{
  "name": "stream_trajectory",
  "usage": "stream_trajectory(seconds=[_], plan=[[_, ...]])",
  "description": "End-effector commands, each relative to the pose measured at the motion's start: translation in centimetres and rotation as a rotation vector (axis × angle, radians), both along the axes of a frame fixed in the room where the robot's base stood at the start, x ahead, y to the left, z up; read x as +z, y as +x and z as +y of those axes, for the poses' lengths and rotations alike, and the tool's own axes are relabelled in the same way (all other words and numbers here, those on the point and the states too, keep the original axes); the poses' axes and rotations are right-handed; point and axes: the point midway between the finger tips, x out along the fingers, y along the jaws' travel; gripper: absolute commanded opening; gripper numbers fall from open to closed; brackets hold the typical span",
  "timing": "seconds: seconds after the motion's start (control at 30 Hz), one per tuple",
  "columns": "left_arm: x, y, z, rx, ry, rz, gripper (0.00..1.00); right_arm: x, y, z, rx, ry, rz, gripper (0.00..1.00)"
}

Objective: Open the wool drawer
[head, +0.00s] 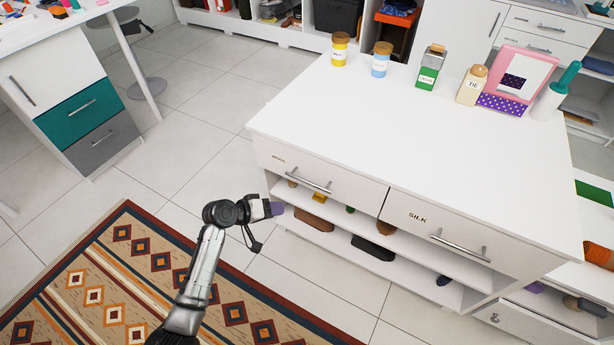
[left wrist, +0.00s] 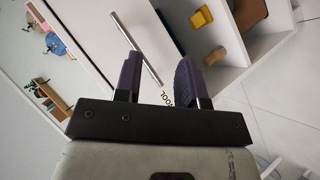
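The wool drawer (head: 335,187) is the left drawer in the front of the white island, with a small label at its left and a silver bar handle (head: 308,180). It looks shut. In the left wrist view the handle (left wrist: 137,48) lies ahead of and partly between my fingers, and the WOOL label shows beside it. My left gripper (head: 278,209) is below and left of the handle in the head view. Its two purple fingers (left wrist: 158,75) are apart with nothing held. Whether they touch the handle or drawer I cannot tell. My right gripper is not in view.
The silk drawer (head: 440,232) with its own handle is to the right. Open shelves (head: 330,222) with shoes lie below. Jars, bottles and a pink frame (head: 522,75) stand at the island top's back edge. A patterned rug (head: 110,290) covers the floor at left.

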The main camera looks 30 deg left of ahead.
Motion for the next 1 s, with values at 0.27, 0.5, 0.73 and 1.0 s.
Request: stream_trajectory(seconds=[0.27,0.5,0.73,1.0], plan=[[-0.1,2.5,1.7,0.276,-0.55,-0.083,0.37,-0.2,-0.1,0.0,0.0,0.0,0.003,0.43],[0.6,3.5,2.5,0.374,-0.665,-0.1,0.37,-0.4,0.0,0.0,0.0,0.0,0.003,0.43],[-0.1,6.5,1.3,0.373,-0.67,-0.099,0.37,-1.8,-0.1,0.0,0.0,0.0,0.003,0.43],[-1.1,11.1,-0.5,0.371,-0.667,-0.098,0.37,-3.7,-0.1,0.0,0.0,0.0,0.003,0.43]])
